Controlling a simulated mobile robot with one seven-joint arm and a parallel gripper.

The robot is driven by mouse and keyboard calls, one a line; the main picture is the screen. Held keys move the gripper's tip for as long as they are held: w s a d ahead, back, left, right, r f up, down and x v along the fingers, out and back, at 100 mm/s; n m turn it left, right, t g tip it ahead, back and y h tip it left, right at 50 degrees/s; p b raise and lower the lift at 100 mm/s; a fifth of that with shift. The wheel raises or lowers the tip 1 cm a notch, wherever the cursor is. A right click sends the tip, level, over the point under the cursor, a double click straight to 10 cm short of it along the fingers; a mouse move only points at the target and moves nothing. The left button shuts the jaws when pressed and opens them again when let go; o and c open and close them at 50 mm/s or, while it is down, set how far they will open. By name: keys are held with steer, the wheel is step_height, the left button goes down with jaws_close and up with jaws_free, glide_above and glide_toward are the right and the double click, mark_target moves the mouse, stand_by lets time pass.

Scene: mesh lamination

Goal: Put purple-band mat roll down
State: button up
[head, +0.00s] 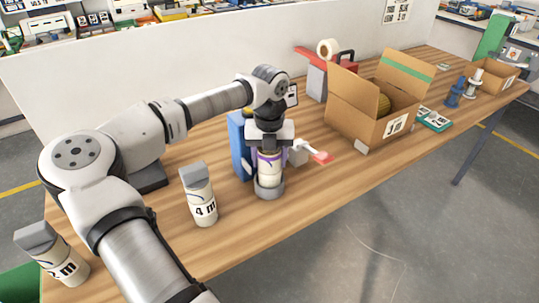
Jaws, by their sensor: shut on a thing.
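The purple-band mat roll (268,168) is an upright cream cylinder with a purple band near its top. Its foot is in or just behind a short grey cup-like holder (270,188) on the wooden table. My gripper (268,150) points straight down from above and is shut on the upper part of the roll. The fingertips partly cover the band. I cannot tell whether the roll's underside touches the bottom of the holder.
A cream roll marked 4 m (203,205) with a grey top stands to the left, and a similar one (62,262) leans farther left. A blue object (238,146) stands close behind my gripper. An open cardboard box (373,115) stands to the right. The front table strip is clear.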

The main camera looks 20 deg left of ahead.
steer(key=shift+f+b, duration=0.2)
steer(key=shift+b, duration=0.1)
steer(key=o, duration=1.2)
steer(key=shift+r, duration=0.1)
steer(key=shift+r, duration=0.1)
steer(key=shift+r+p, duration=0.2)
steer(key=shift+p, duration=0.2)
step_height(320, 180, up, 12)
steer(key=shift+f+b, duration=0.1)
steer(key=shift+b, duration=1)
